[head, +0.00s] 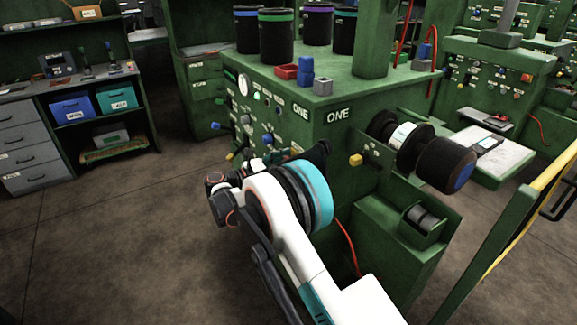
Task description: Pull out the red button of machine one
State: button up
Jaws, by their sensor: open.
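Machine one (335,90) is the green cabinet marked ONE in the middle of the head view. Its front panel (262,118) carries a gauge and several small knobs and buttons. A small reddish spot (297,149) shows low on the panel; I cannot tell whether it is the red button, which may be hidden by my arm. My white and teal arm reaches up from below to this front panel. My gripper (277,156) is dark, small and partly hidden behind my wrist, close to the lower right of the panel. It is open, and I see nothing held in it.
Several dark canisters (276,36), a red tray (287,72) and blue and grey blocks stand on the machine. A large black roller (446,165) sticks out on its right side. A yellow rail (530,210) is at right. The floor at left is clear.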

jog(key=shift+c, duration=0.3)
grip_shut()
jog(key=shift+v, duration=0.8)
jog(key=shift+o, duration=0.3)
grip_release()
jog(key=shift+s+a, duration=0.1)
jog(key=shift+a, duration=0.05)
jog(key=v, duration=1.2)
